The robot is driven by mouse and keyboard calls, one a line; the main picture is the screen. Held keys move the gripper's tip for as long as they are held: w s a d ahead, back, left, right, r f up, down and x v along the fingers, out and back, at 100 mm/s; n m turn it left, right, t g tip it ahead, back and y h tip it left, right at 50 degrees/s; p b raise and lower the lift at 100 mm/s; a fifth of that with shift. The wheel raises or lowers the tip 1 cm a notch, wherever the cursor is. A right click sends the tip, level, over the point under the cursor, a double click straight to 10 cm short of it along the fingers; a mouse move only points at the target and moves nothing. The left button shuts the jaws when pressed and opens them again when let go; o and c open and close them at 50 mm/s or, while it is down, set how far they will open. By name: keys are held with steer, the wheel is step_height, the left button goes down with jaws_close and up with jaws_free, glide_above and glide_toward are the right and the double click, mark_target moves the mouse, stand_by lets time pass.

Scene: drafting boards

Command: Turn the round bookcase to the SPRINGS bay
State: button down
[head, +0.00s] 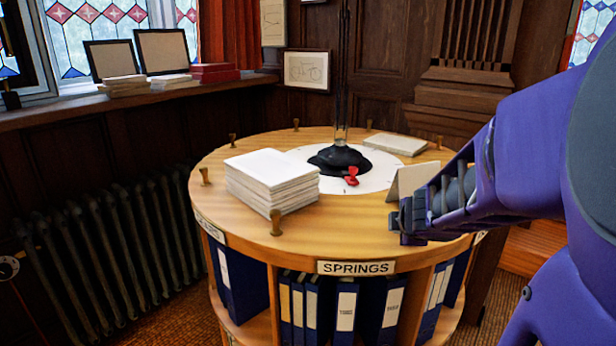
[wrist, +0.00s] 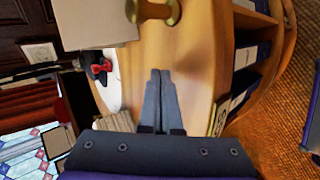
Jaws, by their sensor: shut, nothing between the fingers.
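The round wooden bookcase (head: 350,236) stands in front of me, its SPRINGS label (head: 356,268) on the near rim above a bay of blue binders (head: 345,305). Brass pegs stand around its top edge; the near one (head: 275,222) is left of the label, and a peg (wrist: 158,10) shows ahead of the fingertips in the wrist view. My gripper (head: 400,222) is over the right front of the top, apart from that near peg. In the wrist view its fingers (wrist: 160,74) are shut together and empty. The arm hides part of the right rim.
A paper stack (head: 272,180) lies at the top's left, a pale card (head: 412,180) behind my gripper. A black stand (head: 340,158) with a red part (head: 352,176) rises from the centre. A radiator (head: 105,250) is left; bare wood lies front centre.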

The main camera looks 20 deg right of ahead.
steer(key=shift+d+r, duration=0.1)
steer(key=shift+r, duration=0.05)
steer(key=shift+n+y, duration=0.3)
steer(key=shift+n, duration=0.1)
steer(key=shift+s+d, duration=0.15)
steer(key=shift+d, duration=2.8)
steer(key=shift+n, duration=0.3)
steer(key=shift+w+d+p, duration=0.15)
steer(key=shift+d+p, duration=0.1)
steer(key=shift+d, duration=0.95)
steer(key=shift+w+d+p, duration=0.1)
steer(key=shift+d+p, duration=0.1)
steer(key=shift+d, duration=0.95)
steer(key=shift+a+t+y, duration=0.15)
steer(key=shift+t+y, duration=0.15)
steer(key=shift+a, duration=0.1)
steer(key=shift+s+a+r+p, duration=0.1)
steer(key=shift+a+r+p, duration=0.45)
steer(key=shift+p, duration=0.2)
step_height(320, 180, up, 8)
steer(key=p, duration=0.8)
steer(key=shift+f, duration=0.15)
